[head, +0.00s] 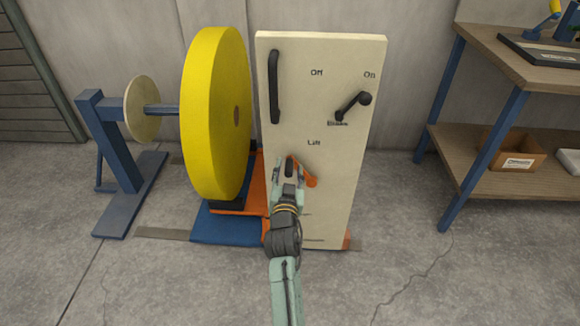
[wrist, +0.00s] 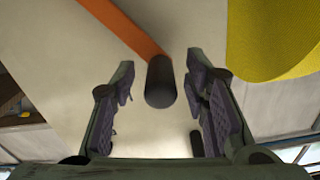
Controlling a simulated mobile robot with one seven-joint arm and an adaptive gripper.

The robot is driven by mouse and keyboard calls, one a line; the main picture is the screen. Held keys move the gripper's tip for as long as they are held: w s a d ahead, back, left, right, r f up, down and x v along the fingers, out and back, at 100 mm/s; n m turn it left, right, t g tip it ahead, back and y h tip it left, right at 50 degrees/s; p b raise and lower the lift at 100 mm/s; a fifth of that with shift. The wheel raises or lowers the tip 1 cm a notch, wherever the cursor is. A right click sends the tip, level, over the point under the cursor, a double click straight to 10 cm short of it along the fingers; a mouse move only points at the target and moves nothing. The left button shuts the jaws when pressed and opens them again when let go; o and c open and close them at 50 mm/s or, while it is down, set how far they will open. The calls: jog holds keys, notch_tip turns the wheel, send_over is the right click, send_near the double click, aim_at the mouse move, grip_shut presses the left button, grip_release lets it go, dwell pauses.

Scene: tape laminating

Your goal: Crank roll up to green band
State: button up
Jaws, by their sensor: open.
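The yellow roll (head: 212,115) stands upright on a blue shaft, left of a cream panel (head: 340,210). An orange crank arm (head: 308,178) sits low on the panel, under the word "Lift". It also shows in the wrist view (wrist: 125,25), with a black grip (wrist: 160,82) at its end. My gripper (head: 289,163) is in front of the panel at the crank. In the wrist view my gripper (wrist: 158,75) is open, its two fingers on either side of the black grip, with gaps visible. I cannot make out a green band.
The panel carries a black vertical handle (head: 274,87) and a black lever (head: 352,106) near "On". A blue stand (head: 115,140) is at left. A wooden workbench (head: 520,65) with a cardboard box (head: 514,152) is at right. The floor in front is clear.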

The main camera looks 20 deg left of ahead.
jog(key=shift+s, duration=0.1)
jog(key=shift+r, duration=0.1)
grip_shut()
dwell(0.3)
dwell(0.5)
